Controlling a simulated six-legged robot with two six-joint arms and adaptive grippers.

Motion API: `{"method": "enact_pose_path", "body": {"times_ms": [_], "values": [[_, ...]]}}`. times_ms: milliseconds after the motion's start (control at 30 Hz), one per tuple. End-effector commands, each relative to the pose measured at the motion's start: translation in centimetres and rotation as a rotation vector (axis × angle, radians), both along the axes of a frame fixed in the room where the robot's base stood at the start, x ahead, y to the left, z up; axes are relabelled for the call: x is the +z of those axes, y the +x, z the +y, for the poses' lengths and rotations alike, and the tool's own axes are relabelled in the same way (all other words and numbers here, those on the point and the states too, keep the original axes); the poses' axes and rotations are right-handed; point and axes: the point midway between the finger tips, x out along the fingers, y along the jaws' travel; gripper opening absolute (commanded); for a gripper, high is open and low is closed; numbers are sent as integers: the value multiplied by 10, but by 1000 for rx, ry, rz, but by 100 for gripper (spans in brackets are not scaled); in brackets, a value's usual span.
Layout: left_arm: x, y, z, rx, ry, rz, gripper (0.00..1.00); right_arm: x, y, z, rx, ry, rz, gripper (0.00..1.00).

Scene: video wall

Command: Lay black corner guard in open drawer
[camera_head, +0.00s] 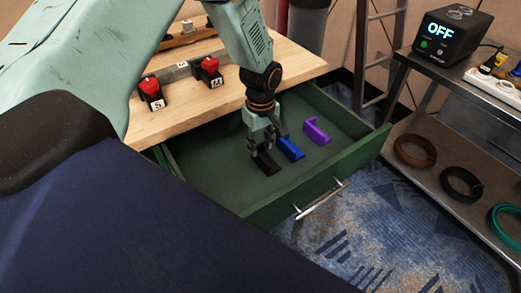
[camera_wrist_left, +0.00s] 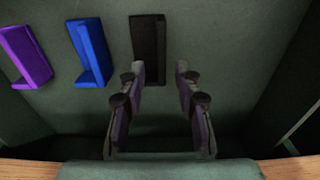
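The black corner guard (camera_head: 267,164) lies on the floor of the open green drawer (camera_head: 345,170); it also shows in the left wrist view (camera_wrist_left: 149,36). My left gripper (camera_head: 261,151) reaches down into the drawer right over the guard. In the left wrist view its two fingers (camera_wrist_left: 161,70) stand apart, with the guard's near end at the gap between them. Bare drawer floor shows between the guard and the right-hand finger. Whether the other finger touches the guard is hard to tell. My right gripper is not in view.
A blue corner guard (camera_head: 290,148) and a purple one (camera_head: 316,131) lie beside the black one in the drawer. The drawer's left part is bare. Red-buttoned black devices (camera_head: 207,71) stand on the wooden top (camera_head: 190,105). A metal shelf (camera_head: 440,75) stands at right.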

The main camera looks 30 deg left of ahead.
Motion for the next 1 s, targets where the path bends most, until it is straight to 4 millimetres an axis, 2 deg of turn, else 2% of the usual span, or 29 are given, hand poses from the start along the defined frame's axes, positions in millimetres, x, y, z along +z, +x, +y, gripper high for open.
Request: {"method": "enact_pose_path", "body": {"times_ms": [33, 200, 400, 833, 1000], "values": [[15, 0, 0, 1, -1, -2, 33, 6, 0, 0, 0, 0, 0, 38], [47, 0, 0, 0, -1, -2, 33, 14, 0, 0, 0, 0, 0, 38], [69, 0, 0, 1, -1, 0, 33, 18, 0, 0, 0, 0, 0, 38], [74, -1, 0, 1, 0, 2, 33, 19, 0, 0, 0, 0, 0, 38], [73, -6, -4, -22, -6, 5, 33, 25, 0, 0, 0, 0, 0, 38]]}}
